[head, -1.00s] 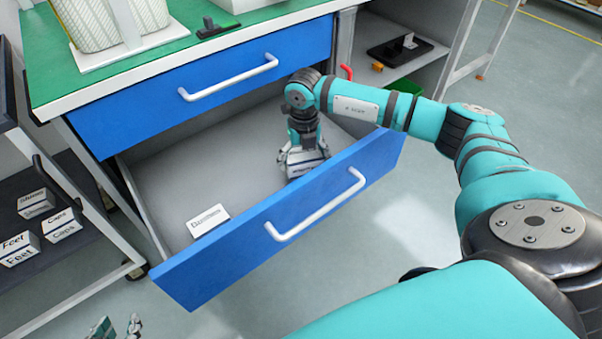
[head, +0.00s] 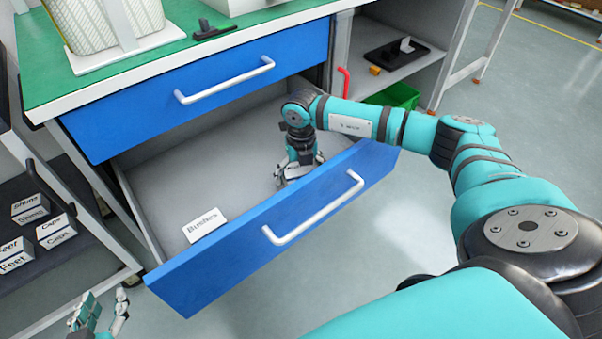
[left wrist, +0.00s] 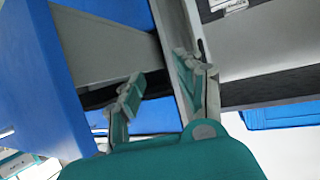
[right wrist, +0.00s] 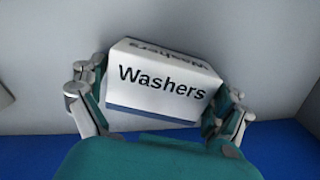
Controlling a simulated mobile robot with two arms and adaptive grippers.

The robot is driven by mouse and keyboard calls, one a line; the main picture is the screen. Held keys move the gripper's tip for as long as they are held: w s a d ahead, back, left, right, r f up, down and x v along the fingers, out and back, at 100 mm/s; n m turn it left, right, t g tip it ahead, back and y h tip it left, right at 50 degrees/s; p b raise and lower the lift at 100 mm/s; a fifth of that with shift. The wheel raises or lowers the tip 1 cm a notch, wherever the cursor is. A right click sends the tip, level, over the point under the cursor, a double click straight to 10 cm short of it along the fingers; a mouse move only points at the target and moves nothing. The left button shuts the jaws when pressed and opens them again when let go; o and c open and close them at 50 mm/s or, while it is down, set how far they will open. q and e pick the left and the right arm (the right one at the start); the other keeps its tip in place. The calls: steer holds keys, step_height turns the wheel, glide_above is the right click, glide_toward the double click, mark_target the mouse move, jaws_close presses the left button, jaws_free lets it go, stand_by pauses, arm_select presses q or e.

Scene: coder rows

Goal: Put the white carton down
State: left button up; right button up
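The white carton (right wrist: 163,88), labelled "Washers", sits between the fingers of my right gripper (right wrist: 155,110) in the right wrist view. The fingers lie close along its two sides. In the head view my right gripper (head: 299,170) is down inside the open lower drawer (head: 265,231), near its right end, behind the front panel. The carton is mostly hidden there, and whether it touches the drawer floor is unclear. My left gripper (head: 98,312) is empty and open, low at the left edge of the head view; its parted fingers show in the left wrist view (left wrist: 160,92).
Another white carton (head: 205,225) lies in the drawer's left part, with bare floor between. A closed blue drawer (head: 200,100) is above, under the green worktop (head: 40,75). A dark shelf (head: 75,250) with several labelled cartons stands at left. A green bin (head: 398,96) stands at right.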

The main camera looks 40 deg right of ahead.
mark_target(301, 169)
steer(key=shift+r, duration=0.25)
step_height(301, 169, up, 11)
steer(key=p, duration=0.2)
steer(key=shift+p, duration=0.4)
arm_select(q)
steer(key=s+a+f+g+y, duration=0.2)
steer(key=s+a+f+g, duration=0.2)
steer(key=s+f+g, duration=0.3)
steer(key=s, duration=0.4)
steer(key=shift+f+g, duration=0.3)
arm_select(e)
steer(key=shift+r, duration=0.35)
